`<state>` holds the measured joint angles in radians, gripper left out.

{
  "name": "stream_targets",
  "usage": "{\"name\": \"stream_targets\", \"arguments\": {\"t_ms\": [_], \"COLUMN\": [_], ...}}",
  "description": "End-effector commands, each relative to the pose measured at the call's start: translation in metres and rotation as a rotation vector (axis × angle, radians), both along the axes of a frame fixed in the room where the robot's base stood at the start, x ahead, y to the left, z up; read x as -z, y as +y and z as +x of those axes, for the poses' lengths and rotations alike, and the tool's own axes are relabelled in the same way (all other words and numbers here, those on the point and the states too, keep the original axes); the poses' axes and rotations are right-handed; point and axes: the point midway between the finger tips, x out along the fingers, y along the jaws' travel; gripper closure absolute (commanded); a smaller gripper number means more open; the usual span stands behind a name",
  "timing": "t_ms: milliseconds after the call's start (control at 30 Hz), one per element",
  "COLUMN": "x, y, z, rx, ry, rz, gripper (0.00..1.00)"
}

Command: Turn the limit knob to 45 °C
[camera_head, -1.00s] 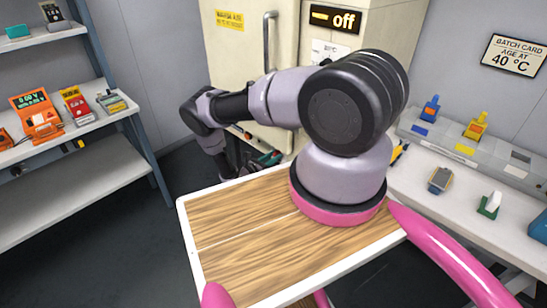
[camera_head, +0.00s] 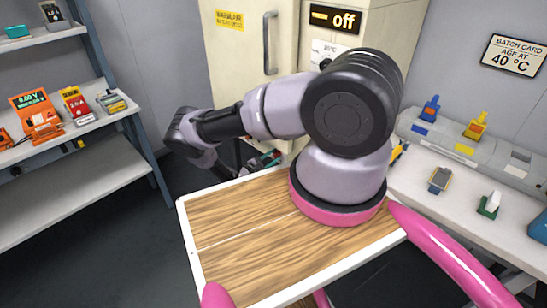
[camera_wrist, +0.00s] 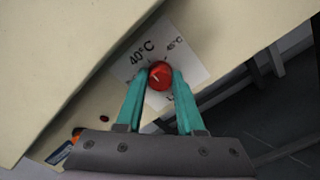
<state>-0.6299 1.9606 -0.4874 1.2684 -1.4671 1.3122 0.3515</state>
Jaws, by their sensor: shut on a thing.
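The limit knob (camera_wrist: 160,76) is red and round, with a pale pointer line, in the wrist view. It sits on a white dial plate (camera_wrist: 188,42) marked 40 °C and 45 °C on a cream cabinet. The pointer's exact setting is too small to tell. My gripper (camera_wrist: 160,82) has its teal fingers on either side of the knob, shut on it. In the head view my gripper (camera_head: 262,162) is partly hidden at the cabinet's lower front, and the knob is not visible there.
The cream cabinet (camera_head: 238,60) has a grey handle (camera_head: 268,42) and a display (camera_head: 335,19) reading "off". A batch card (camera_head: 514,55) on the wall reads "age at 40 °C". A shelf (camera_head: 75,134) with instruments stands at left, a bench (camera_head: 440,205) with small items at right.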

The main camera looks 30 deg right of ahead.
Motion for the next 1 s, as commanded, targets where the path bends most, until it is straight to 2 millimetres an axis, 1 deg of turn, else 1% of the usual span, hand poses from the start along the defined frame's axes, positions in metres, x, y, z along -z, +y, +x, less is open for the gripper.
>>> {"name": "stream_targets", "arguments": {"t_ms": [700,1000], "x": [0.0015,0.0016], "y": [0.0017,0.0015], "z": [0.0000,0.0000], "rx": [-0.003,-0.002], "ry": [-0.633,-0.839], "rz": [0.232,0.308], "gripper": [1.00,1.00]}}
